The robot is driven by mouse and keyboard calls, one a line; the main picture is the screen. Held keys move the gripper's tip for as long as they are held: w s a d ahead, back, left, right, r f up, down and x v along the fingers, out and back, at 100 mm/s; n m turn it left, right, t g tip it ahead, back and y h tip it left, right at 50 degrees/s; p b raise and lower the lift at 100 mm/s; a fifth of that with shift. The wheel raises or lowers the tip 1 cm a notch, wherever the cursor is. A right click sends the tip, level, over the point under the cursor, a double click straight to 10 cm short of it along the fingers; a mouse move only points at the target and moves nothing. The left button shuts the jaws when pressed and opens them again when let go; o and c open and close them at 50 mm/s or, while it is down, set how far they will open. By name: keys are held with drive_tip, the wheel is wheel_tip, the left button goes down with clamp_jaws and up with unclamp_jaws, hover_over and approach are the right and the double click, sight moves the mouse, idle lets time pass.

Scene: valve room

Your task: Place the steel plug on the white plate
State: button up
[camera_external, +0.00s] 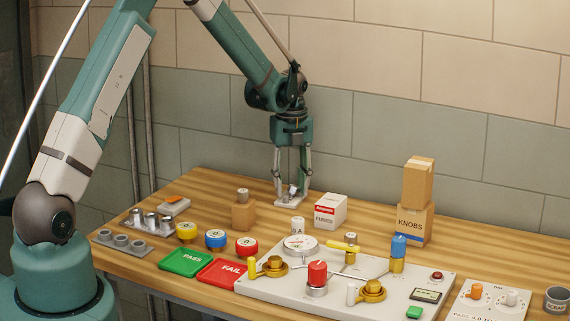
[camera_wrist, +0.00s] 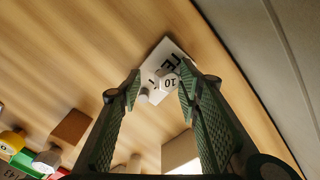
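The white plate (camera_external: 287,203) lies flat at the back of the wooden table; it also shows in the wrist view (camera_wrist: 181,53) with dark lettering. A small pale grey plug (camera_wrist: 168,81) marked "10" is at the plate, beside a smaller pale knob-like piece (camera_wrist: 143,97). I cannot tell whether the plug is the steel one or whether the two pieces are joined. My gripper (camera_external: 292,193) points down over the plate, fingers apart on either side of the plug. In the wrist view (camera_wrist: 160,84), a gap shows by the left finger.
A white fuse box (camera_external: 331,211) stands right of my gripper; a wooden block (camera_external: 242,216) with a small cylinder on top stands left. A rack (camera_external: 151,227) of metal cylinders, green (camera_external: 187,261) and red (camera_external: 222,272) trays and a valve panel (camera_external: 335,292) lie in front.

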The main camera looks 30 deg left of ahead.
sight(291, 185)
wheel_tip(291, 185, up, 12)
drive_tip(key=shift+f, duration=0.15)
idle(0.4)
idle(0.6)
drive_tip(key=s+a+r+n+t, duration=0.25)
drive_tip(key=s+r+n, duration=0.35)
drive_tip(key=s+r, duration=0.35)
drive_tip(key=s+a+r+n+t, duration=0.1)
drive_tip(key=s+a+r+n, duration=0.4)
drive_tip(key=s+r, duration=0.5)
drive_tip(key=s+a+n+t, duration=0.1)
drive_tip(key=s+n+t, duration=0.1)
drive_tip(key=s+n, duration=0.6)
drive_tip(key=s+a+f+n+t, duration=0.1)
drive_tip(key=s+n, duration=0.7)
drive_tip(key=s, duration=1)
drive_tip(key=shift+s+a+f+t, duration=0.2)
drive_tip(key=shift+a+t, duration=0.15)
drive_tip(key=shift+a, duration=0.35)
